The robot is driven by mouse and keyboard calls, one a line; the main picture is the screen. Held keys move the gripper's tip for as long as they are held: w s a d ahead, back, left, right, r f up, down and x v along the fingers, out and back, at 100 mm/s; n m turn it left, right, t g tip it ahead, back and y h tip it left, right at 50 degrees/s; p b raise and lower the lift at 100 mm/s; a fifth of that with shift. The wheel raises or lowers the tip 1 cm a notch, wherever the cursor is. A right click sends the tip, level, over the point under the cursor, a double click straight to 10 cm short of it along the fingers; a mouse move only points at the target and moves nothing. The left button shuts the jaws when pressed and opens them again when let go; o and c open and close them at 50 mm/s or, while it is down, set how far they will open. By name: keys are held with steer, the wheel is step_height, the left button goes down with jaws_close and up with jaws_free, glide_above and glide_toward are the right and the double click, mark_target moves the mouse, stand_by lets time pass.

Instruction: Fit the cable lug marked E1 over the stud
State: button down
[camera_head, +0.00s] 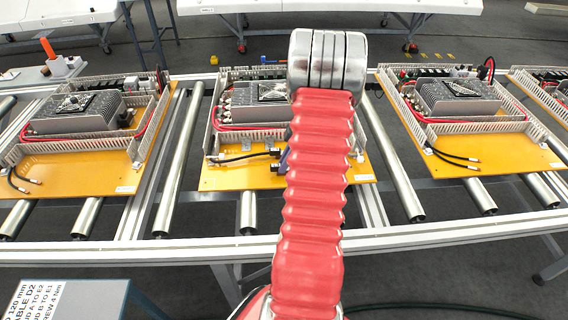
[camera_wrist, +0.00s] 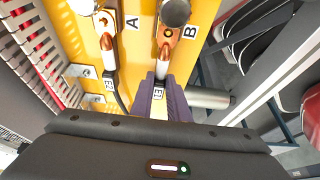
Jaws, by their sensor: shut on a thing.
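In the wrist view my gripper (camera_wrist: 161,82) is shut on the black cable, just behind its lug. A white tag marked E1 (camera_wrist: 158,94) shows between the purple fingers. The copper lug (camera_wrist: 165,58) points away from me towards the silver stud (camera_wrist: 175,12) beside the letter B. In the head view the gripper (camera_head: 284,160) is mostly hidden behind my red arm, low over the middle yellow board (camera_head: 240,179).
A second copper lug (camera_wrist: 108,55) on a black cable reaches the stud (camera_wrist: 84,6) area by the letter A, close on the left. A slotted white duct (camera_wrist: 38,55) runs further left. Right of the board are a roller (camera_wrist: 208,98) and the frame rail.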

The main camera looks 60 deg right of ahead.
steer(key=shift+f, duration=0.15)
stand_by(0.6)
steer(key=c, duration=1.6)
jaws_free()
steer(key=v, duration=1.3)
steer(key=shift+d+r, duration=0.1)
steer(key=shift+r, duration=0.25)
step_height(320, 180, up, 6)
